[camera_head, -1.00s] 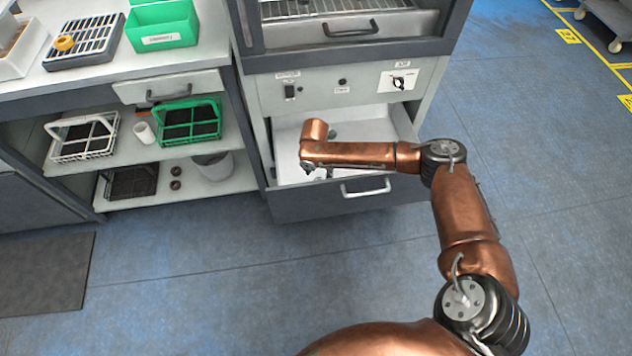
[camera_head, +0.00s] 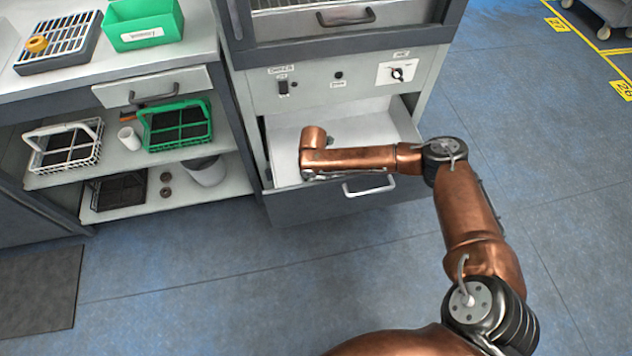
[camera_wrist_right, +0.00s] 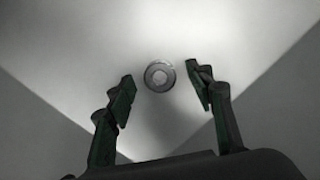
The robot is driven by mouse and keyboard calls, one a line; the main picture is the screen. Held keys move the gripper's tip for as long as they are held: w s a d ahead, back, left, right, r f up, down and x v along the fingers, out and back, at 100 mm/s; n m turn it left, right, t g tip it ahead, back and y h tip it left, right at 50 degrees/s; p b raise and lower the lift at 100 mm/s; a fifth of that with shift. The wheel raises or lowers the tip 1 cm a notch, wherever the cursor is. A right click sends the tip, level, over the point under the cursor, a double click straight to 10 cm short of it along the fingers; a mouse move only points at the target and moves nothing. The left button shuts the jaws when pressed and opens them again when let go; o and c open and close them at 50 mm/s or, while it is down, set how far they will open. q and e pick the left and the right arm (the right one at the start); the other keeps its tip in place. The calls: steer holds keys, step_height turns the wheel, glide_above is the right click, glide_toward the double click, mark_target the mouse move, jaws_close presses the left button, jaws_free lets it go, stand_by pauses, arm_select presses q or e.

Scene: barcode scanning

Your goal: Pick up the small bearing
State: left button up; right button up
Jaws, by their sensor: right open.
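The small bearing (camera_wrist_right: 159,76), a grey metal ring, lies on the pale drawer floor in the right wrist view. My right gripper (camera_wrist_right: 162,86) is open, with one finger on each side of the bearing in the picture. Gaps show between the ring and both fingers, and I cannot tell the height between them. In the head view my right arm reaches into the open drawer (camera_head: 378,127), and its wrist hides the gripper. A small grey item (camera_head: 331,141) shows behind the wrist, too small to identify. My left gripper is not in view.
The drawer's front with its handle (camera_head: 369,187) stands below my forearm. Left of it, an open shelf unit holds a white basket (camera_head: 64,148), a green basket (camera_head: 177,127) and dark rings (camera_head: 166,184). A green bin (camera_head: 143,24) stands on the counter.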

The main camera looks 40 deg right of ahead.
steer(key=shift+c, duration=0.7)
steer(key=c, duration=1.1)
steer(key=shift+c, duration=0.2)
